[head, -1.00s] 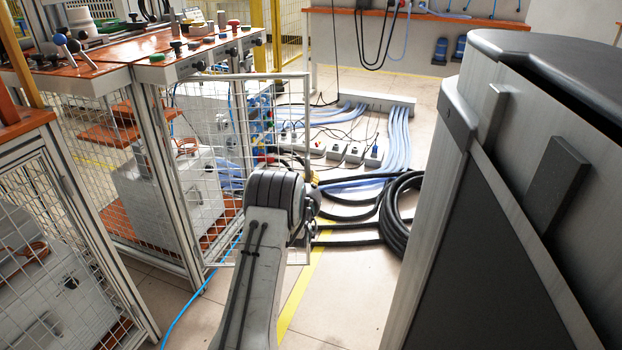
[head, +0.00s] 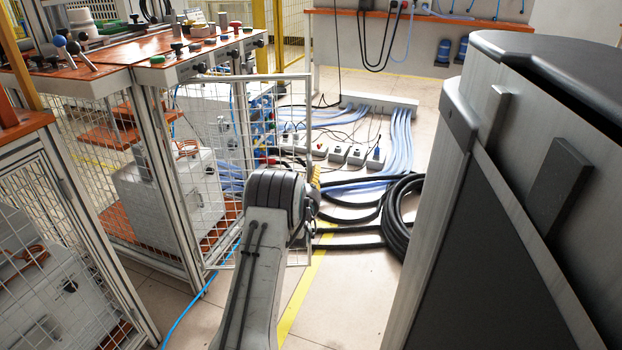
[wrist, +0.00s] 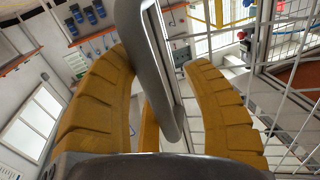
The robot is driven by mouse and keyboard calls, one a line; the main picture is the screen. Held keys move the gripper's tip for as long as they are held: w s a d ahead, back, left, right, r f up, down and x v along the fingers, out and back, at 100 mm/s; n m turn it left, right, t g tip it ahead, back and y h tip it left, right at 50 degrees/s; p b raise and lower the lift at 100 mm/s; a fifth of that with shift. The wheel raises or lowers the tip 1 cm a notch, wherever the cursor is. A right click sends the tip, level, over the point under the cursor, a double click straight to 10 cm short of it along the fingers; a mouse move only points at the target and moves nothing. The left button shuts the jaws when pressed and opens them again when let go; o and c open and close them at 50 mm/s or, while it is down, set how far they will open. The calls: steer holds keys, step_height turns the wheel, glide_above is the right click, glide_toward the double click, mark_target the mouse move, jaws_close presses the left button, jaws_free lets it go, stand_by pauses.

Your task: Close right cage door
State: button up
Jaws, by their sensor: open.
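The right cage door (head: 292,95) is a light metal frame with wire mesh. It stands swung open, out from the cabinet under the orange bench, with its free edge toward the middle of the floor. In the head view my arm hides most of the gripper and part of the door; only a bit of yellow finger shows beside the door's free edge.
A large grey cabinet (head: 500,200) stands close on the right. Black coiled cable (head: 402,225) and blue hoses (head: 400,140) lie on the floor behind the door. Another caged bench (head: 60,230) is at the near left. A blue cable crosses the floor by the cabinet's foot.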

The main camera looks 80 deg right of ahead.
steer(key=shift+o, duration=0.4)
steer(key=shift+w+f, duration=0.1)
steer(key=shift+f, duration=0.05)
steer(key=shift+a, duration=0.15)
steer(key=shift+a, duration=0.6)
steer(key=a, duration=1)
steer(key=shift+a, duration=0.25)
steer(key=shift+w, duration=0.1)
steer(key=shift+o, duration=0.3)
